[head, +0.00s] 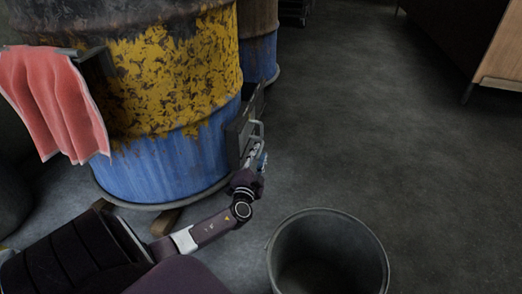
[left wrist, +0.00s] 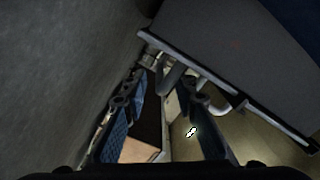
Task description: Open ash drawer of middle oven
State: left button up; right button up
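The oven is a yellow and blue barrel (head: 165,90) at the upper left of the head view. Its dark ash drawer front (head: 238,132) is low on the barrel's right side, with a light metal handle (head: 260,128). In the left wrist view the grey drawer front (left wrist: 235,50) fills the upper right, and the handle (left wrist: 174,76) sticks out from it. My left gripper (head: 259,158) is at the handle's lower end. In the left wrist view its fingers (left wrist: 166,82) stand apart, with part of the handle between or just beyond the tips. Contact is unclear. My right gripper is out of view.
A grey bucket (head: 328,250) stands on the floor right of my left arm. A red towel (head: 52,100) hangs on the barrel's rail. Another barrel (head: 262,58) stands behind. A wooden-sided cabinet (head: 503,55) is at the upper right. The floor between is clear.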

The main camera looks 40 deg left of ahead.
aim_at(263, 143)
pick_arm(q)
jog(key=shift+b+x, duration=0.4)
jog(key=shift+x, duration=1.1)
jog(key=shift+c, duration=0.3)
jog(key=c, duration=0.5)
jog(key=shift+d, duration=0.1)
grip_shut()
jog(key=shift+f, duration=0.1)
